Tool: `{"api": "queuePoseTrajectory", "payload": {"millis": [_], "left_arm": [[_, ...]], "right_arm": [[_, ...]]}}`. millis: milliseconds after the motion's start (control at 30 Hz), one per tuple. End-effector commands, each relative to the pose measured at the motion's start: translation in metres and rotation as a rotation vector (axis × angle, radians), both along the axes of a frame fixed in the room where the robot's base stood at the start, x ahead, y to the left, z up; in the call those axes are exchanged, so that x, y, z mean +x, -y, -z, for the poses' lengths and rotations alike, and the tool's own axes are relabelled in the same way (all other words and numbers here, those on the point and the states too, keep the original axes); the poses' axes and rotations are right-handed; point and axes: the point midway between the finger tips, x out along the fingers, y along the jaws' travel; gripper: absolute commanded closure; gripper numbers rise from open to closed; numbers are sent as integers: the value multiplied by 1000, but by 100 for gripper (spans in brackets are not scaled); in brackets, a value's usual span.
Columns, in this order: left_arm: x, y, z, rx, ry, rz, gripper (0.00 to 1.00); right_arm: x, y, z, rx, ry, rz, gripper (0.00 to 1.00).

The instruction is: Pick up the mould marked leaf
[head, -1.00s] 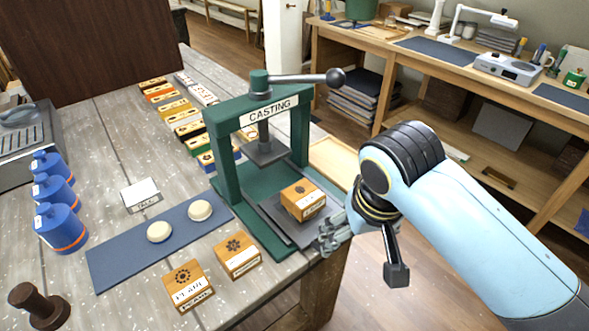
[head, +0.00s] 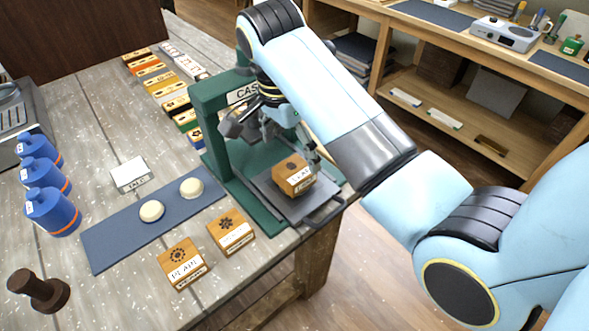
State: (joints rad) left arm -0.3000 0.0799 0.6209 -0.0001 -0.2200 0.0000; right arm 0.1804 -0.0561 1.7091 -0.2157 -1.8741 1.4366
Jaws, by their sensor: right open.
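An orange-brown wooden mould (head: 294,178) with a white label sits on the grey plate (head: 262,187) of the green casting press; its label seems to read leaf, but the print is small. Two similar moulds lie on the bench in front: one marked pearl (head: 181,262) and one with a flower-like dark pattern (head: 230,231), its label unclear. My right gripper (head: 272,141) is open and empty, above and behind the mould on the plate and apart from it. My right arm hides much of the press. My left gripper is out of view.
The green press (head: 208,110) frames the plate, with a handle (head: 326,212) at its front. A blue mat (head: 115,240) holds two pale discs. Blue bottles (head: 50,210), a white card (head: 129,172) and a brown stamp (head: 38,290) stand left. Several moulds (head: 160,80) line the back.

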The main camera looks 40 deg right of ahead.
Motion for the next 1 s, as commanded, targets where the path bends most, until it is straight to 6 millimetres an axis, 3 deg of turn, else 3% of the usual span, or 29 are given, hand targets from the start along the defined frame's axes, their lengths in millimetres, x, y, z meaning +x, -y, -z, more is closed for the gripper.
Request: {"api": "queuePoseTrajectory", "payload": {"millis": [167,400,700,1000], "left_arm": [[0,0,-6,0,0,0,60],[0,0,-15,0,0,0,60],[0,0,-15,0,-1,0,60],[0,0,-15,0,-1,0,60]], "right_arm": [[-1,1,14,2,-4,0,10],[0,3,50,0,-1,-1,10],[1,4,58,1,2,-1,10],[1,4,58,1,2,-1,48]]}}
